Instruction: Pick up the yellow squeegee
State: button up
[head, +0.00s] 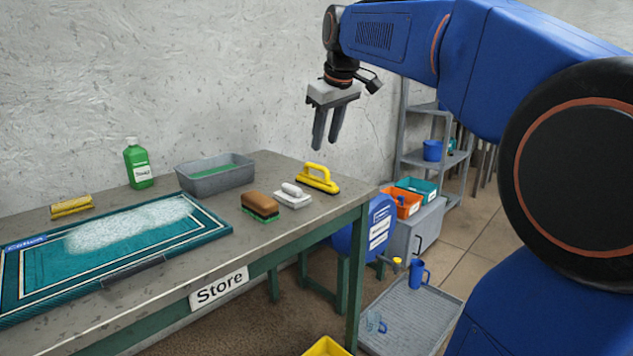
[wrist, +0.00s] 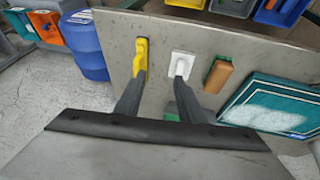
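A yellow tool with a raised loop handle and a dark lower edge, which looks like the squeegee (head: 318,177), lies near the right end of the table. It also shows in the wrist view (wrist: 141,55), just beyond the left fingertip. My gripper (head: 326,147) is open and empty, pointing down above the table's right end. In the wrist view my gripper's (wrist: 159,76) fingers are apart with nothing between them. A second yellow item (head: 71,206) lies at the table's far left; its kind is hard to tell.
A white-handled tool (head: 292,196) and a brown brush (head: 260,206) sit close left of the squeegee. A grey tub (head: 214,185), green bottle (head: 138,165) and foamy teal rug (head: 103,263) are farther left. A blue drum (head: 368,229) stands off the table's right end.

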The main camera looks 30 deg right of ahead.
jog(key=w+d+r, duration=0.3)
jog(key=w+r, duration=0.1)
jog(key=w, duration=0.1)
jog(key=shift+n, duration=0.3)
jog(key=shift+w+d+x, duration=0.1)
jog(key=shift+d+x, duration=0.05)
jog(key=shift+x, duration=2.8)
jog(key=shift+w+d+x, duration=0.1)
jog(key=shift+d+x, duration=0.1)
jog(key=shift+x, duration=2.75)
jog(key=shift+w+d+x, duration=0.1)
jog(key=shift+d+x, duration=0.05)
jog(key=shift+x, duration=2.8)
jog(key=shift+r, duration=0.15)
grip_shut()
